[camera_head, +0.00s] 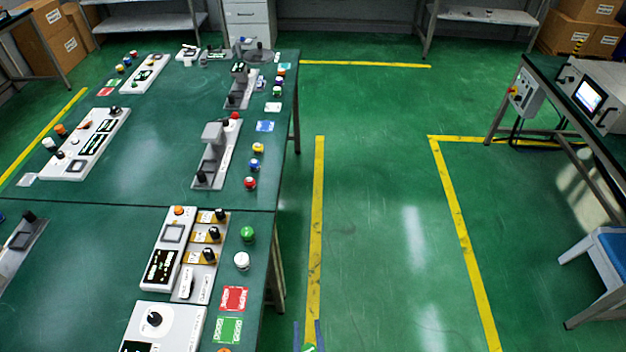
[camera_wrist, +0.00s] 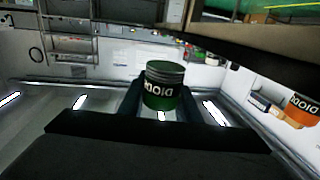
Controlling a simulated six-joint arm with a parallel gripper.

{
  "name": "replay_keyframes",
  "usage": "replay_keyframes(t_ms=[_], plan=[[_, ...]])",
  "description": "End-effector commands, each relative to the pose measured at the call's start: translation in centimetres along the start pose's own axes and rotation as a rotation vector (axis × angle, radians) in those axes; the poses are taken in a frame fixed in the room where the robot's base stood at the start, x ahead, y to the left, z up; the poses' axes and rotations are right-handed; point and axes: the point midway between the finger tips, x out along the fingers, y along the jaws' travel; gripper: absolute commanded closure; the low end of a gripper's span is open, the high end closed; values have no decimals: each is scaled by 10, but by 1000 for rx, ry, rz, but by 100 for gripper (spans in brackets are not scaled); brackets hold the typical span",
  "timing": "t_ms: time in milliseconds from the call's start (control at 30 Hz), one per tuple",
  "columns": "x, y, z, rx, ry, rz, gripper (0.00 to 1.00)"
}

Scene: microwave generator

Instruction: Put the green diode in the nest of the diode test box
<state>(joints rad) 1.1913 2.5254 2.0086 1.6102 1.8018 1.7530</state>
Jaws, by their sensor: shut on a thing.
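The green diode (camera_wrist: 162,90) is a short green cylinder with a dark top and white lettering. In the wrist view it stands between the two fingers of my gripper (camera_wrist: 160,108), which is shut on it. In the head view my gripper (camera_head: 309,338) shows only at the bottom edge, right of the near table, with a bit of green between its fingers. A white box (camera_head: 158,266) with a dark screen and a grey square recess (camera_head: 173,233) stands on the near table. Its labels are too small to read, so I cannot tell whether it is the diode test box.
Another green part (camera_head: 247,233) and a white part (camera_head: 241,261) stand near the table's right edge. Red (camera_head: 234,299) and green (camera_head: 228,330) cards lie in front. Another white panel (camera_head: 85,145) stands farther left.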

Motion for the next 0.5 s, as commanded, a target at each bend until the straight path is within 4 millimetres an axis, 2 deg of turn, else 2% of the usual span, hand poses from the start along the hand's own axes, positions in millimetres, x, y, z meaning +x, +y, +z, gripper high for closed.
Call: replay_keyframes(t_ms=[33,200,400,500], plan=[[3,25,4,-11,2,20,94],[13,83,4,-8,2,42,94],[29,133,-6,-8,2,14,94],[39,152,-13,-8,1,-16,94]])
